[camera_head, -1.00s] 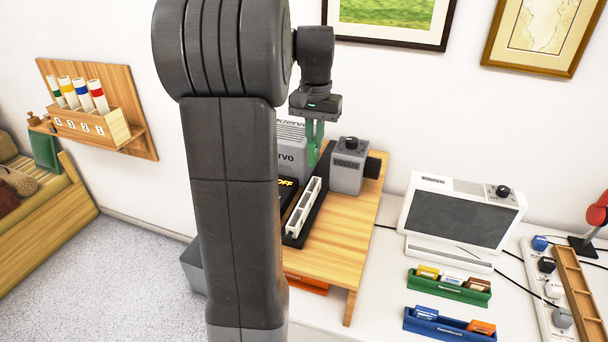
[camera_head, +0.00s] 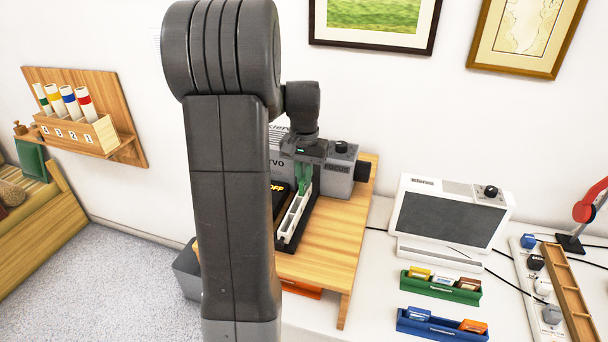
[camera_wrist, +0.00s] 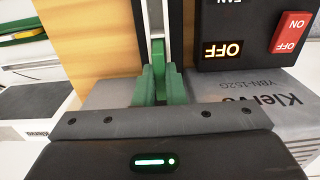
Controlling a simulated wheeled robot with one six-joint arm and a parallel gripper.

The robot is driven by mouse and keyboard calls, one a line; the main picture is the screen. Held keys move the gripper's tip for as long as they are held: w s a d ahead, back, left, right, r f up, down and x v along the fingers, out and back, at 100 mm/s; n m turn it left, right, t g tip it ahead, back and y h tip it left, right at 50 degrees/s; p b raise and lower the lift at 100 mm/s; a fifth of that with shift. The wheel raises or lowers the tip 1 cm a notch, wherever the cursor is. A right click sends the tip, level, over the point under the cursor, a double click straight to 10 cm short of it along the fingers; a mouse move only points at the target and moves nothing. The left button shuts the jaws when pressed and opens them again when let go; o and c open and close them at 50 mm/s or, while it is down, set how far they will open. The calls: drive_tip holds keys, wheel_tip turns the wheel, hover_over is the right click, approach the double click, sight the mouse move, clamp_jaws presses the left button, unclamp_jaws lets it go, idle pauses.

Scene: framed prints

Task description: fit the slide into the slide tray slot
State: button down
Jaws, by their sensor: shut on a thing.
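The slide tray (camera_head: 293,217) is a long white slotted holder in a dark channel on the wooden stand. It also shows in the wrist view (camera_wrist: 153,14), straight beyond the fingers. My gripper (camera_head: 304,188) has green fingers pointing down over the far end of the tray. In the wrist view my gripper (camera_wrist: 160,80) is shut, with its fingers close together and in line with the tray. The slide between them is almost wholly hidden by the fingers. I cannot tell whether its lower edge is inside a slot or just above it.
A grey projector body (camera_wrist: 245,103) with an OFF panel (camera_wrist: 236,38) lies close beside the fingers. The grey FOCUS block (camera_head: 339,172) stands just right of my gripper. Green (camera_head: 440,287) and blue (camera_head: 441,325) slide boxes and a viewer (camera_head: 449,216) are at the right.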

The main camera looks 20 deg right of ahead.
drive_tip(key=shift+f, duration=0.15)
drive_tip(key=c, duration=1.5)
unclamp_jaws()
wheel_tip(320, 180, up, 12)
wheel_tip(320, 180, down, 12)
drive_tip(key=shift+f, duration=0.1)
wheel_tip(320, 180, up, 3)
drive_tip(key=shift+f, duration=0.15)
drive_tip(key=shift+r, duration=0.55)
